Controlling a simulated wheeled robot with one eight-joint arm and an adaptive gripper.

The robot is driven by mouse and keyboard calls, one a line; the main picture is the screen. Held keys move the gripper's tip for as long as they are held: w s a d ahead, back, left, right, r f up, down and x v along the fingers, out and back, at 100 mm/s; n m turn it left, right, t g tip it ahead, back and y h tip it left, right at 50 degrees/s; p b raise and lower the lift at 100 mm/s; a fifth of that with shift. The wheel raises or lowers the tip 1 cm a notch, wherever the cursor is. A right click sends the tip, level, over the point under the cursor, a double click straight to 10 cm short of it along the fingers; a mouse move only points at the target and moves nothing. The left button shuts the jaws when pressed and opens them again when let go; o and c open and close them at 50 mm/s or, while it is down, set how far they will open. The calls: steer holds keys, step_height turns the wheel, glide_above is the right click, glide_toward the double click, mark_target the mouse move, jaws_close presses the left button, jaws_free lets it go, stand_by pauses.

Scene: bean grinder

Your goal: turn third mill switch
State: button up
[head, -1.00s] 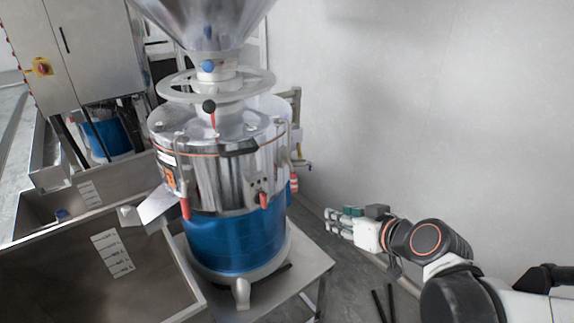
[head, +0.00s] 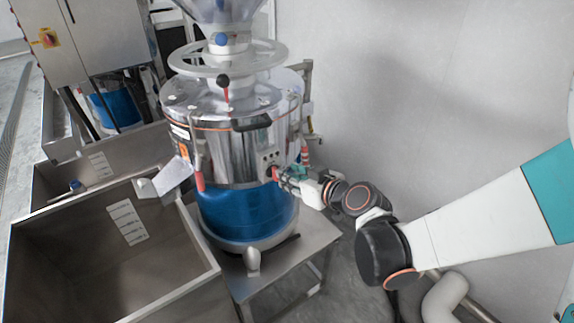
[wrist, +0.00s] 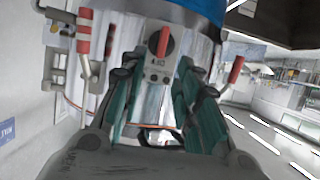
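The mill (head: 240,150) is a steel drum with a blue lower band, standing on a steel table. A small switch panel sits on its front right side, with a red switch handle (head: 275,173). In the wrist view the red switch (wrist: 163,41) points along the panel (wrist: 158,73) and lies beyond and between my fingertips. My gripper (head: 285,175) is at the mill's side, close to the switch. In the wrist view my gripper (wrist: 155,80) has its green-padded fingers spread apart, with nothing clearly held. Contact with the switch cannot be told.
Red-handled clamps (wrist: 84,30) flank the panel; another red handle (wrist: 236,70) is on the right. A steel bin (head: 110,240) stands at the left, below the mill's spout (head: 165,178). A bare wall (head: 430,80) is at the right.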

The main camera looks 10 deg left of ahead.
steer(key=x, duration=0.6)
steer(key=shift+b, duration=0.35)
steer(key=shift+d, duration=0.1)
jaws_close()
